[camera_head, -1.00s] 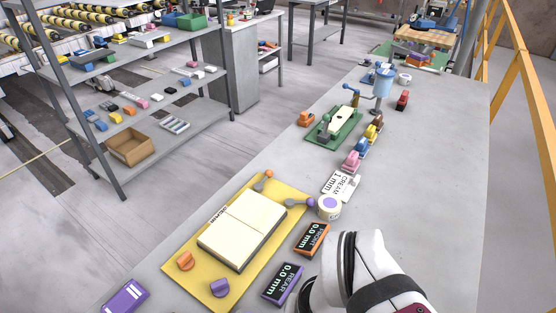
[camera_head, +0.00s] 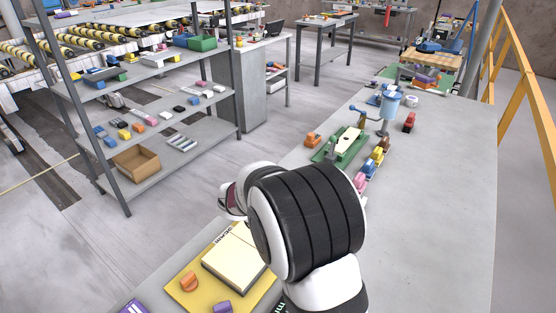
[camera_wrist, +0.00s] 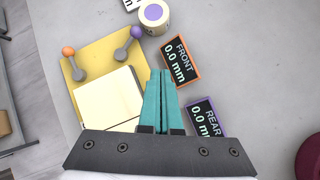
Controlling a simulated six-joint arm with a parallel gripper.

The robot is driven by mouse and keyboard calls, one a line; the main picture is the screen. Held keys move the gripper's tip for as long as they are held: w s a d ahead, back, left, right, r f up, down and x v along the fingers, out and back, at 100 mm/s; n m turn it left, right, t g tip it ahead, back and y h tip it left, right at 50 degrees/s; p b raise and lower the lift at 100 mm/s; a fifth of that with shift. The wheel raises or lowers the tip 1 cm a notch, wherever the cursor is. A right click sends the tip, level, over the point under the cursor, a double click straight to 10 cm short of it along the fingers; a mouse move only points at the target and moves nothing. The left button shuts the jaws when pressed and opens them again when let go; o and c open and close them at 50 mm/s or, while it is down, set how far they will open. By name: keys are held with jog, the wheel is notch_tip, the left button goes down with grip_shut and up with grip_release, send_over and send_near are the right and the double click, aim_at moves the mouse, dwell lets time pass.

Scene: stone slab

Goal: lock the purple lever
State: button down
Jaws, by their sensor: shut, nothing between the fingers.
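The purple lever (camera_wrist: 136,33) is a grey arm with a purple ball end, on the upper right corner of the yellow plate (camera_wrist: 97,56) in the wrist view. Its arm slants from a pivot at lower left up to the ball, near a white round puck with a purple top (camera_wrist: 152,14). My gripper (camera_wrist: 160,73) has teal fingers closed together and empty. In the wrist picture its tips show below and right of the lever, apart from it.
An orange-ball lever (camera_wrist: 69,53) stands left of the purple one. A cream block (camera_wrist: 106,98) lies on the plate. FRONT (camera_wrist: 180,61) and REAR (camera_wrist: 205,118) displays lie to the right. Orange (camera_head: 189,281) and purple (camera_head: 222,306) knobs sit at the plate's near end.

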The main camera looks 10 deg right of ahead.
jog(key=w+f+n, duration=0.1)
jog(key=w+a+f+n, duration=0.1)
jog(key=w+n+t, duration=0.1)
jog(key=shift+w+a+f+n, duration=0.25)
jog(key=shift+a+f+n, duration=0.05)
jog(key=shift+f+n, duration=0.1)
jog(key=x, duration=0.9)
jog(key=shift+d+f, duration=0.2)
jog(key=w+d, duration=0.1)
jog(key=w+d+f, duration=0.1)
jog(key=d, duration=0.1)
jog(key=shift+w+d, duration=0.2)
jog(key=shift+d, duration=0.05)
